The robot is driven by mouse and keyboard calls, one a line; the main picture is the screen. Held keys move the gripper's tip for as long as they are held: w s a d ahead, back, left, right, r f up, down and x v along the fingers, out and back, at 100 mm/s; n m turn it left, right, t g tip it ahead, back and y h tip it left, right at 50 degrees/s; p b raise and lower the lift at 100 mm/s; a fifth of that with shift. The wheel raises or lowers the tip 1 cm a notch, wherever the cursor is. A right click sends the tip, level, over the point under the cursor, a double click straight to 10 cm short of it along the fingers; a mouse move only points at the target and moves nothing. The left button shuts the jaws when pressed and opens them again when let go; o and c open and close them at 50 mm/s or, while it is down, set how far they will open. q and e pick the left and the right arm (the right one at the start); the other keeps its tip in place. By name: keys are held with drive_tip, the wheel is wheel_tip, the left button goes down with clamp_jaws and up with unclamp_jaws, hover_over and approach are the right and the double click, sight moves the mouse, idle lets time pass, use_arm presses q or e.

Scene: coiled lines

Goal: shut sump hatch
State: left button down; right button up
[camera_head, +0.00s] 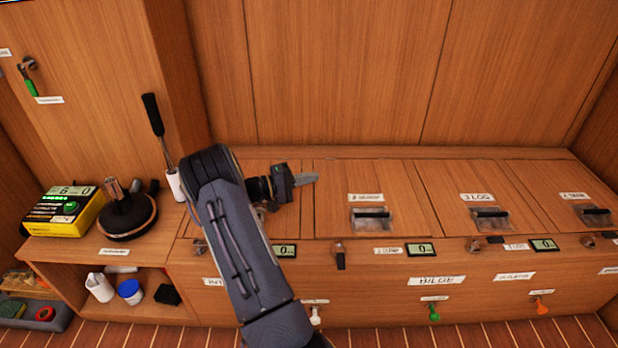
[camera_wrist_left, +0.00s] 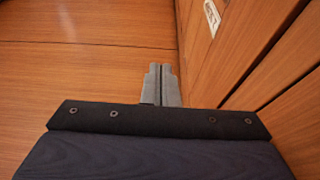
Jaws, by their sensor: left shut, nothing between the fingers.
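A row of wooden hatches is set in the bench top. The middle-left hatch (camera_head: 400,180) has a label (camera_head: 366,197) too blurred to read surely, and a recessed black handle (camera_head: 371,214). It looks flat in the bench top. The leftmost hatch (camera_head: 285,222) is partly hidden by my arm, and I cannot tell which hatch is the sump. My left gripper (camera_head: 305,179) is shut and empty above the bench, over the left end of the row, pointing right. Its closed fingers (camera_wrist_left: 163,72) show in the left wrist view beside a wooden face (camera_wrist_left: 245,45) with a label.
Small displays (camera_head: 419,249) and latches (camera_head: 339,255) line the bench front. The bench top to the right is mostly clear.

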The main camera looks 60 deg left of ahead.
use_arm(q)
drive_tip(key=s+p, duration=0.1)
drive_tip(key=s, duration=0.3)
drive_tip(key=s+a+p, duration=0.1)
drive_tip(key=s, duration=0.1)
drive_tip(key=shift+s+p, duration=0.3)
drive_tip(key=shift+s, duration=0.55)
drive_tip(key=w+d+r+m+g+h, duration=0.4)
drive_tip(key=w+d, duration=0.3)
drive_tip(key=d, duration=0.5)
drive_tip(key=w+d+r+m+g+h, duration=0.25)
drive_tip(key=w+d+r+g, duration=0.35)
drive_tip(key=d, duration=0.6)
drive_tip(key=s+d+r+m+g+y, duration=0.1)
drive_tip(key=s+d+r+m+g, duration=0.1)
drive_tip(key=d, duration=0.6)
drive_tip(key=s+d+r+m+g+y, duration=0.1)
drive_tip(key=d+r+m, duration=0.1)
drive_tip(key=d, duration=0.6)
drive_tip(key=s+d+f+m+t+y, duration=0.1)
drive_tip(key=s+d+f+m+y, duration=0.2)
drive_tip(key=s+d, duration=0.65)
wheel_tip(320, 180, up, 39)
drive_tip(key=s+a+m+p, duration=0.1)
drive_tip(key=a+p, duration=0.1)
drive_tip(key=p, duration=3.7)
drive_tip(key=shift+s, duration=0.1)
